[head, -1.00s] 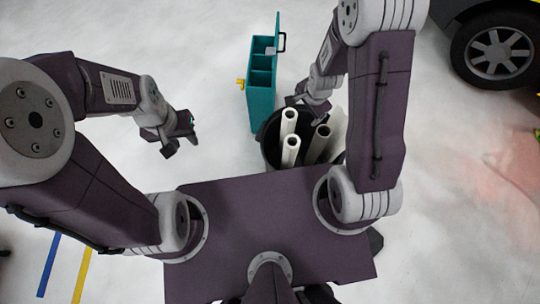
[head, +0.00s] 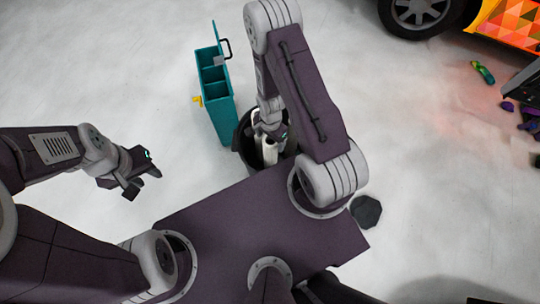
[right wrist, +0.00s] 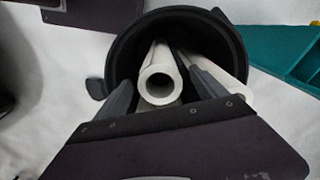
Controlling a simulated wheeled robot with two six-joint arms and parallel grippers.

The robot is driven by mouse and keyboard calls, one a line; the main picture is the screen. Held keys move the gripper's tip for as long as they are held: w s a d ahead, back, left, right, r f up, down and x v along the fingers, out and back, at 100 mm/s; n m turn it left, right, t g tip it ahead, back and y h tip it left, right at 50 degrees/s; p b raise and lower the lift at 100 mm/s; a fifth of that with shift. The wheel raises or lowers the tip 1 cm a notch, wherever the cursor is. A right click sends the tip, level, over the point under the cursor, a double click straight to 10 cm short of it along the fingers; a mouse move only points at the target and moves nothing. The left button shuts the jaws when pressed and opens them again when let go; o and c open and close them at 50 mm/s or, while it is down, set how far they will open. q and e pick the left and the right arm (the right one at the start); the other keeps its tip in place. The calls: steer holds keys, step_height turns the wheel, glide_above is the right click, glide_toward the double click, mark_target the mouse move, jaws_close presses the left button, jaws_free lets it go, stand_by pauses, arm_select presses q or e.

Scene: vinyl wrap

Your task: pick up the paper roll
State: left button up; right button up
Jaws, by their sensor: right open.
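White paper rolls (head: 269,152) stand in a black bin (head: 241,147) in front of my base. In the right wrist view, one roll (right wrist: 160,84) shows its hollow round end near the middle of the bin (right wrist: 121,48), with another white roll (right wrist: 217,60) leaning to its right. My right gripper (head: 273,132) is over the bin and partly hides the rolls in the head view. In the wrist view its fingers (right wrist: 163,91) are apart, one on each side of the nearest roll's end; I cannot tell whether they touch it. My left gripper (head: 144,178) is empty, its fingers apart above the floor.
A teal box with open compartments (head: 222,112) stands just behind and left of the bin, and its edge shows in the wrist view (right wrist: 280,50). A car wheel (head: 420,12) and an orange patterned panel (head: 512,22) are at the upper right. The floor at left is clear.

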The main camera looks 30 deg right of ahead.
step_height(320, 180, down, 5)
steer(key=shift+f+b, duration=0.2)
steer(key=shift+b, duration=0.15)
jaws_close()
